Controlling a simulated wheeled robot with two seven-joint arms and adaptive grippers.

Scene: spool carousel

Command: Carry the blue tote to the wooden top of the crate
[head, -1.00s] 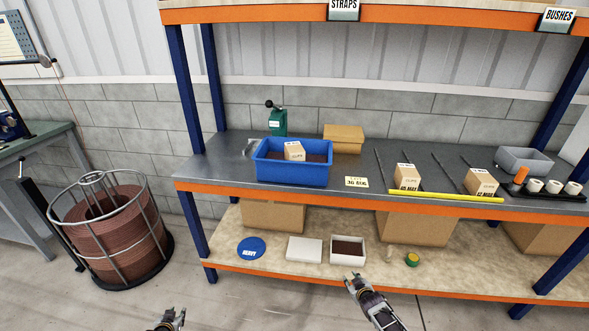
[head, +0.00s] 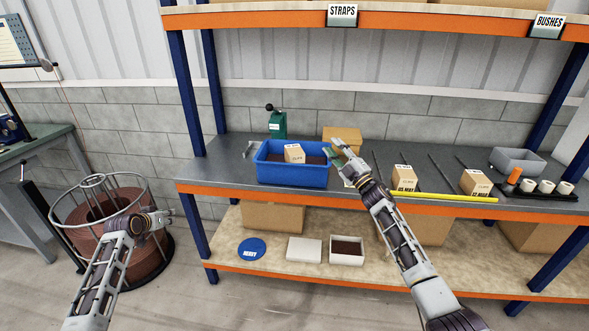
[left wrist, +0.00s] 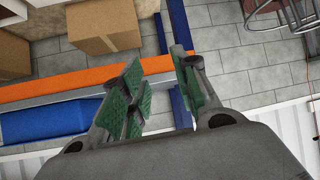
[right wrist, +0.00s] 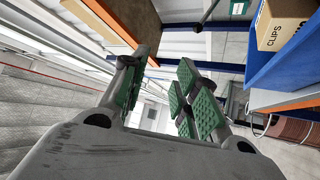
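The blue tote (head: 292,176) sits on the grey bench top and holds a small carton and dark contents. My right gripper (head: 338,152) is open just beyond the tote's right end; I cannot tell whether it touches. In the right wrist view the tote (right wrist: 285,68) fills the upper right, outside the spread fingers (right wrist: 160,95). My left gripper (head: 160,217) is open and empty, left of the bench and in front of the cable spool. In the left wrist view the tote (left wrist: 50,120) shows at left, outside the open fingers (left wrist: 160,85). I see no wooden-topped crate.
A green press (head: 277,124) and a cardboard box (head: 343,138) stand behind the tote. Small cartons, rods and a yellow strip (head: 450,196) lie to its right. A blue post (head: 194,238) and the caged spool (head: 90,212) flank its left. A shelf hangs above.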

